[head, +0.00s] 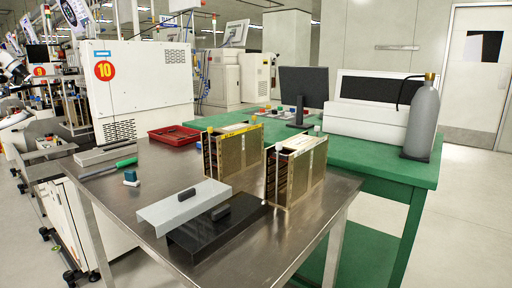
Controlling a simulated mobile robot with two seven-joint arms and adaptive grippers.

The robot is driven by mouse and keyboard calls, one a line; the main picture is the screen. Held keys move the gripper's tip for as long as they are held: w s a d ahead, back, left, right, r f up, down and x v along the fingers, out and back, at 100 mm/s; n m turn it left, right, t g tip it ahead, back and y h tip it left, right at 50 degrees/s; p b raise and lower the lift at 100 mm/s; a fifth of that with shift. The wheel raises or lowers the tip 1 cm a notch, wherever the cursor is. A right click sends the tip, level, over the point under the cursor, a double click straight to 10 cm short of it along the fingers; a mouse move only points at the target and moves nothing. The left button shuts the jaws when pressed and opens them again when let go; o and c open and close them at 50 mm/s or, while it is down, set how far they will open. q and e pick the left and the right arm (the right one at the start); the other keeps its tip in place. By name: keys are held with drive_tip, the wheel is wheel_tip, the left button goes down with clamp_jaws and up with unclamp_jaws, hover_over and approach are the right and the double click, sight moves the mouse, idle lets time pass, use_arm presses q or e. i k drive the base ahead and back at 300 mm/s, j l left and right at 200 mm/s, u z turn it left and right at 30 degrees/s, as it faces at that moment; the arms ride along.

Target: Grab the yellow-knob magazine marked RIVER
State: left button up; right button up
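Two brass-coloured slotted magazines stand upright on the steel table in the head view. The left magazine (236,151) has small yellow knobs (253,118) and a yellow strip along its top. The right magazine (298,172) stands in front and to the right of it, with pale whitish knobs (317,130). No RIVER marking is legible on either. Neither of my grippers is in view.
On the steel table (150,165), a silver cover plate (165,211) and a black one (190,244) lie in front of the magazines. A red tray (172,134) is behind. The green table (385,168) behind holds a monitor (304,90) and a grey cylinder (422,122).

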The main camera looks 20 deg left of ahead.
sight(240, 148)
drive_tip(key=i+j+z, duration=0.1)
drive_tip(key=j+z, duration=0.65)
drive_tip(key=j, duration=0.3)
